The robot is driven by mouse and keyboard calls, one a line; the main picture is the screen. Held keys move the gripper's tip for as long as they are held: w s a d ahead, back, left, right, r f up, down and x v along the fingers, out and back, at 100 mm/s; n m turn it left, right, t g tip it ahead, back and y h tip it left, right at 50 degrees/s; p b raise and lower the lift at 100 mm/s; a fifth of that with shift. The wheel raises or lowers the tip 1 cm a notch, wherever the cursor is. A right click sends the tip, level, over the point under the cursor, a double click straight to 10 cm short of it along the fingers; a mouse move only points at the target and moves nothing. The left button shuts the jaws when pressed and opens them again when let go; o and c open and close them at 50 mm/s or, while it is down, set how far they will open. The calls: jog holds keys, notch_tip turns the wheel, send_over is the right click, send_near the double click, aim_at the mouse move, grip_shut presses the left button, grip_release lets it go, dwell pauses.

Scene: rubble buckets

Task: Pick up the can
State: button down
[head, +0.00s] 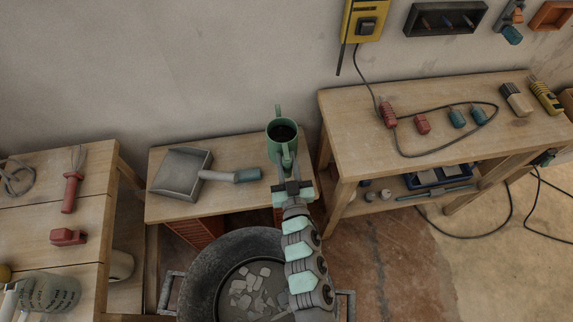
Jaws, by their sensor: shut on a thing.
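A green can (279,143), dark inside, is upright at the right end of the low middle table (222,205). A handle or spout rises at its far side and another green part shows at its near side. My gripper (288,168) comes from the front and is shut on the near part of the can. The fingertips are small in this view, and I cannot tell whether the can's base touches the table.
A grey dustpan (180,173) with a blue-tipped handle lies left of the can. A large dark bucket (204,277) with rubble stands below my arm. A higher workbench (360,150) with tools and cables is close on the right.

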notch_tip(320, 180, up, 15)
jog(key=p, duration=0.3)
jog(key=shift+p, duration=0.35)
jog(key=shift+r, duration=0.1)
